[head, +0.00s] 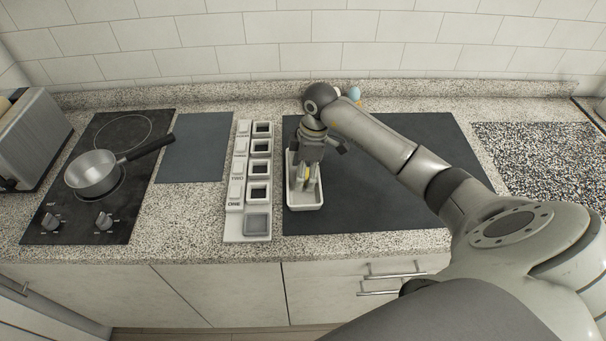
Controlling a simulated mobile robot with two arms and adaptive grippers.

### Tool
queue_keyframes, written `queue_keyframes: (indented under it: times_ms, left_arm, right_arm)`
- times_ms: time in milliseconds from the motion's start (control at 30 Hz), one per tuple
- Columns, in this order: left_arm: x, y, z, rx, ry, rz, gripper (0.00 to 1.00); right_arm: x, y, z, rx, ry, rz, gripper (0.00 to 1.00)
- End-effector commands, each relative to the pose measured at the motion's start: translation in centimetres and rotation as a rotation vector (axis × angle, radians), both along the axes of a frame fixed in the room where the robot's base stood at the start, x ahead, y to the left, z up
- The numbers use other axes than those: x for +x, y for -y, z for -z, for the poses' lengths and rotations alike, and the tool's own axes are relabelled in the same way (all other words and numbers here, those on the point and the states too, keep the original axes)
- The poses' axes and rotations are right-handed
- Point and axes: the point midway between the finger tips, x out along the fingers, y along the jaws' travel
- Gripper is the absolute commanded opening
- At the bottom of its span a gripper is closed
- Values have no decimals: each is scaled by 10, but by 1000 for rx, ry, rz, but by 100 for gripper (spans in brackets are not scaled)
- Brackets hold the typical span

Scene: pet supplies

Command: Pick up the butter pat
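A white rectangular tray (306,205) stands on the dark mat just right of the button panel. A small yellow piece, which looks like the butter pat (307,172), shows in the tray, partly hidden by my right gripper. My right gripper (309,183) reaches down from above into the tray, with its fingertips at the yellow piece. I cannot tell whether the fingers grip it or only stand around it. My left gripper is not in view.
A column of white square frames and labels (249,185) stands directly left of the tray. A pan (93,172) sits on the black cooktop (60,221) at left, with a toaster (30,135) beyond it. Small light-blue and orange items (354,93) sit behind my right arm. The dark mat (385,210) has free room at right.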

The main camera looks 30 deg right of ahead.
Motion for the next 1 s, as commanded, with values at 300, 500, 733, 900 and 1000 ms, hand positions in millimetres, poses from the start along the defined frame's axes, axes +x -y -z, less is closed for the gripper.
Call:
queue_keyframes:
  times_ms: [300, 500, 733, 900, 1000]
  left_arm:
    - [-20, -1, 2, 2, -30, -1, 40]
    - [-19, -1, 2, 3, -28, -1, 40]
    - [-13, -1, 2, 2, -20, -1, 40]
    - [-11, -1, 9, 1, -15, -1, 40]
    - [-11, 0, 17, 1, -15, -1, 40]
  right_arm:
    - [0, 0, -1, -1, 1, 0, 36]
    - [0, 0, -1, 0, 1, 1, 26]
    - [0, 0, -2, -1, 2, 1, 26]
    - [1, 1, -10, -2, 5, 2, 26]
    - [2, 1, -23, -1, 8, 0, 26]
